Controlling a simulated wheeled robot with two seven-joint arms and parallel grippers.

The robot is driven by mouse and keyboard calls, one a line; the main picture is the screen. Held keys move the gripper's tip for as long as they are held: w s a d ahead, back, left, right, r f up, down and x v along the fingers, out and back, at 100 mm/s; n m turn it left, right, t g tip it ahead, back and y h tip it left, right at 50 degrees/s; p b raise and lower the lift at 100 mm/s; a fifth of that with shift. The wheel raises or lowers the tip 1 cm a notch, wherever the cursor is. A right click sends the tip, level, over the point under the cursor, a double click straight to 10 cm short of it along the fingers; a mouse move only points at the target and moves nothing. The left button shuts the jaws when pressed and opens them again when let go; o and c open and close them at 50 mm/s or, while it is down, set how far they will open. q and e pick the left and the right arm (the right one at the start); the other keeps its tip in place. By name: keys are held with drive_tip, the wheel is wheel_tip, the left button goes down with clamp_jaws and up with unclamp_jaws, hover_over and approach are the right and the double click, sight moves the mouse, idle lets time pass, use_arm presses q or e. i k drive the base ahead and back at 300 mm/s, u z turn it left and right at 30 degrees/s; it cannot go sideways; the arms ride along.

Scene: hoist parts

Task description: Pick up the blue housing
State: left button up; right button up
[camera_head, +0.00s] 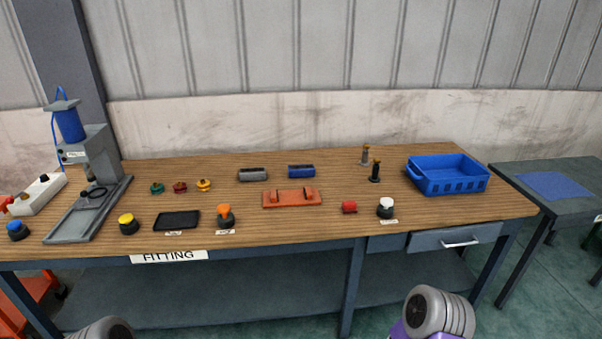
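The blue housing (301,171) lies on the wooden table top (330,227), behind an orange-red fixture (291,198). It looks like a short block lying lengthwise, with a dark strip along its top. A similar grey housing (253,174) lies just to its left, apart from it. Nothing is touching the blue housing. Only rounded grey parts of my arms show at the bottom edge, well in front of the table. Neither gripper is in view.
A blue crate (447,187) stands at the right end. A press (90,175) stands at the left. Green, red and yellow parts (180,187) lie left of the housings. Two upright dark pins (375,172) stand to the right. A side table (575,200) bears a blue mat (554,185).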

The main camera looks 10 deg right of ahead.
sight(301, 171)
drive_tip(key=z, duration=1.65)
drive_tip(key=i, duration=2.35)
drive_tip(key=u, duration=2.85)
